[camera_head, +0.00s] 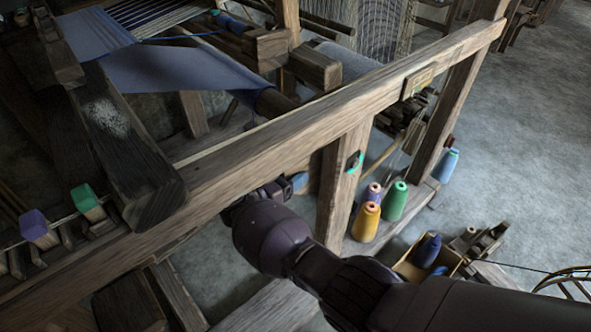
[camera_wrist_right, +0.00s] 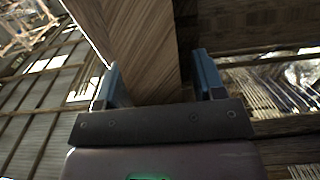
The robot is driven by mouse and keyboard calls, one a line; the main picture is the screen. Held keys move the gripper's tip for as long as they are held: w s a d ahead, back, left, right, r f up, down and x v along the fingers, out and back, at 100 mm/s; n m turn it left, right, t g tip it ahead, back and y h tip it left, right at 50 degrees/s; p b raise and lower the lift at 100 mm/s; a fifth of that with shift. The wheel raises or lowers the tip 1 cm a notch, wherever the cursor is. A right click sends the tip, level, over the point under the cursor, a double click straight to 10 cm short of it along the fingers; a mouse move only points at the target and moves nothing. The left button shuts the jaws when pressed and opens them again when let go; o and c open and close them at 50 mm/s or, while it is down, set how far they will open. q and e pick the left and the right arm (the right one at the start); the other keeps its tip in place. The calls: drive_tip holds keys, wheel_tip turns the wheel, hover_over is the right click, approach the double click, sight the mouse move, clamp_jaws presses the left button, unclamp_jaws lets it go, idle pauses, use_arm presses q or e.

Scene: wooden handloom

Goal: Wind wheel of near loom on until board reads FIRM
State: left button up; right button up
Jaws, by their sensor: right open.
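The near loom's long wooden beam (camera_head: 300,120) runs diagonally across the head view, with blue cloth (camera_head: 180,72) behind it. A small wooden board (camera_head: 417,82) sits on the beam toward its right end; I cannot read any word on it. I cannot make out the wheel in either view. My right gripper (camera_head: 287,187) is just below the beam, left of a wooden post (camera_head: 342,195), partly hidden. In the right wrist view my right gripper (camera_wrist_right: 157,65) is open, and a wooden member (camera_wrist_right: 140,40) shows between and beyond its blue fingers. My left gripper is not in view.
A dark fitting with a teal mark (camera_head: 354,162) is on the post. Yellow (camera_head: 366,222), green (camera_head: 395,201) and purple (camera_head: 374,192) thread cones stand right of it, near my arm. A light-blue cone (camera_head: 450,164) and a box (camera_head: 408,268) are farther right. Open floor lies at right.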

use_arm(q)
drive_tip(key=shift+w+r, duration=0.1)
use_arm(e)
drive_tip(key=shift+c, duration=0.2)
clamp_jaws()
drive_tip(key=shift+r+y+p, duration=0.3)
drive_tip(key=shift+r+p, duration=0.25)
drive_tip(key=shift+r, duration=0.2)
drive_tip(key=shift+a+r+g, duration=0.1)
drive_tip(key=shift+r+g, duration=0.05)
drive_tip(key=shift+g, duration=0.25)
drive_tip(key=shift+y, duration=0.3)
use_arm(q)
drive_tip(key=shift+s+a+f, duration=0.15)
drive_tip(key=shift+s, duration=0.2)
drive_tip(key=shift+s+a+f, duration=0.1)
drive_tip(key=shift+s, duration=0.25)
use_arm(e)
drive_tip(key=shift+f, duration=0.2)
